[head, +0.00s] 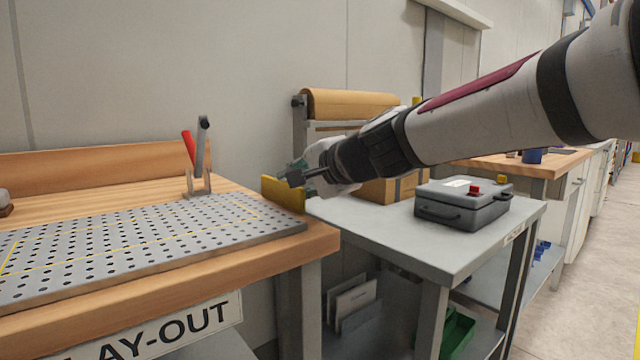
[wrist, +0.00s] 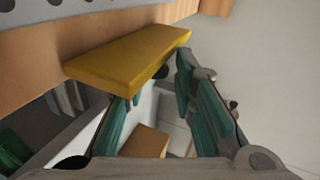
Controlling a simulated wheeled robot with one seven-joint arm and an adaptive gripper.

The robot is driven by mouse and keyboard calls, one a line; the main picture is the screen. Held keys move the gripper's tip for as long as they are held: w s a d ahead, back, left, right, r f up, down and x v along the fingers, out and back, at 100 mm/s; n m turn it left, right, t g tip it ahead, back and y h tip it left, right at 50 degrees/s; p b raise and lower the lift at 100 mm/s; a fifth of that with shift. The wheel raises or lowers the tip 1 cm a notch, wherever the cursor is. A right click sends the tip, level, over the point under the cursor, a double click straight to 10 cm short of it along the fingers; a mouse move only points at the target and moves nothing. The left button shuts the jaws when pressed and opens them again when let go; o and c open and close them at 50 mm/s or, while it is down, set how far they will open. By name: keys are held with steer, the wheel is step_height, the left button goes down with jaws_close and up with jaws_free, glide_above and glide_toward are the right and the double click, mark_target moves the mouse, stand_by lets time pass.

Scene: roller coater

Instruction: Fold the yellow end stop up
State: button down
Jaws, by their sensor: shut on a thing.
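The yellow end stop (head: 283,196) is a flat plate at the right end of the perforated plate (head: 150,240) on the wooden bench, its broad face showing at the bench's edge. In the wrist view the yellow end stop (wrist: 128,58) spans the space between the fingertips. My gripper (head: 289,176) reaches in from the right and is shut on the end stop, with its teal-padded fingers spread by it. In the wrist view my gripper (wrist: 158,78) has one finger at the stop's underside and one at its right end. The hinge is hidden.
A toggle clamp with a red handle (head: 189,148) stands at the plate's back edge. A grey side table (head: 400,225) beside the bench carries a dark case with a red button (head: 463,203) and a cardboard box (head: 378,190). A brown paper roll (head: 350,103) stands behind.

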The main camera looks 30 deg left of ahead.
steer(key=shift+f, duration=0.5)
steer(key=c, duration=1.5)
jaws_free()
steer(key=shift+o, duration=0.2)
steer(key=shift+r, duration=0.1)
steer(key=shift+r, duration=0.15)
steer(key=v, duration=1.2)
